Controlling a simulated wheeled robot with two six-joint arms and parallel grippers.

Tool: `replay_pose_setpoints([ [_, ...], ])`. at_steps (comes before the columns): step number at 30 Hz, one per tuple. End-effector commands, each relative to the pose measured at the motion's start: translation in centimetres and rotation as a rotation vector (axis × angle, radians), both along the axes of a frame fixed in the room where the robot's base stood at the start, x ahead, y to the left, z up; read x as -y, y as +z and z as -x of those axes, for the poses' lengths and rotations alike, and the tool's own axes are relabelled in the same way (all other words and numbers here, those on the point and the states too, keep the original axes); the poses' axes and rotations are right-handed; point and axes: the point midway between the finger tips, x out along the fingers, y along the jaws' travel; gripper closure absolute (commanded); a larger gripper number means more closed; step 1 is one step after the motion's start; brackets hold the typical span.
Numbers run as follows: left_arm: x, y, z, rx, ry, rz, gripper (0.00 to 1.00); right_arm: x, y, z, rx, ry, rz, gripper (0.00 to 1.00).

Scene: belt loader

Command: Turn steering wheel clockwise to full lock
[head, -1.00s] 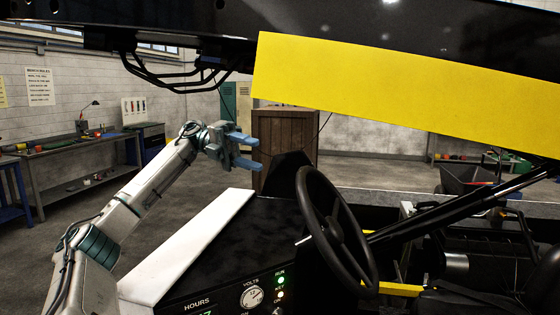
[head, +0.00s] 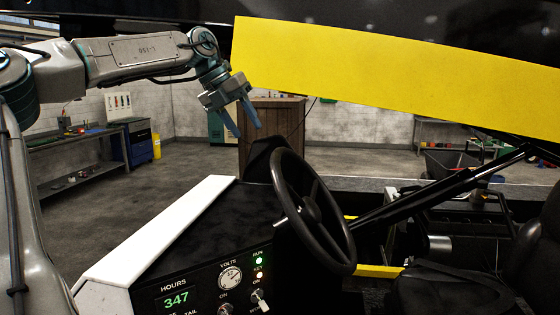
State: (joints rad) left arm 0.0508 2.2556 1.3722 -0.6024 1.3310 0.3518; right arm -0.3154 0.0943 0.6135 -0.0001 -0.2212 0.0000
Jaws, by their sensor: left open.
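The black steering wheel (head: 311,212) stands tilted on its column at the middle of the head view, right of the dashboard (head: 205,245). My left gripper (head: 246,130) is above and to the left of the wheel's rim, with its blue fingers pointing down and spread apart. Nothing is between the fingers, and they appear clear of the wheel. My right gripper is not in this view.
A yellow panel (head: 390,80) slants across the top, above the wheel. The dashboard carries a volts gauge (head: 229,278), lit indicators and switches. A black seat (head: 450,290) is at the lower right. A wooden crate (head: 285,122) stands behind.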

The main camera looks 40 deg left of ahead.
Motion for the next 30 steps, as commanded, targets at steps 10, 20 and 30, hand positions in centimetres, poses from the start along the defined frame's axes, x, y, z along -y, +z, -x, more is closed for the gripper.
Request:
replay_pose_setpoints([
  [10,4.0,0.3,-5.4,-0.088,0.028,-0.369,0.55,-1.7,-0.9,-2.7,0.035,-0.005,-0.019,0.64],
  [20,4.0,-2.3,-6.8,-0.095,0.024,-0.397,0.55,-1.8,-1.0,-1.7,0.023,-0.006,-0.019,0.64],
  [30,3.1,-7.6,-8.9,-0.095,0.024,-0.395,0.55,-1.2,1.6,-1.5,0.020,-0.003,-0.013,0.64],
])
